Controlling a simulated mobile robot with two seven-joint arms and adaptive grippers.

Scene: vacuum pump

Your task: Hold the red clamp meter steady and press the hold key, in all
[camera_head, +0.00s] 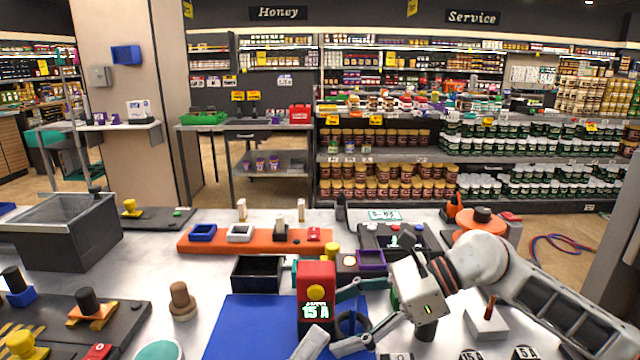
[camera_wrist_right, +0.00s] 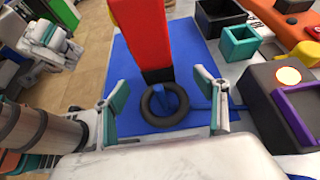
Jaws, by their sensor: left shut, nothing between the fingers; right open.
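The red clamp meter (camera_head: 317,274) stands upright on a blue mat (camera_head: 245,325) in the head view. Its lit display reads "15 A", with a small yellow patch above it that may be the hold key. In the right wrist view the meter (camera_wrist_right: 145,35) shows its red side and dark lower end. A dark ring (camera_wrist_right: 147,108) lies beside its foot. My right gripper (camera_wrist_right: 160,98) is open, its fingers apart on either side of the ring, not closed on the meter. My left gripper (camera_wrist_right: 62,38) shows small at the upper left there, shut and away from the meter.
A black open box (camera_head: 256,273) and a purple-rimmed tray (camera_head: 371,259) stand behind the mat. An orange tray (camera_head: 215,246) with small boxes lies farther back. A brown knob (camera_head: 182,299) is left of the mat. Bare white table shows around the brown knob.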

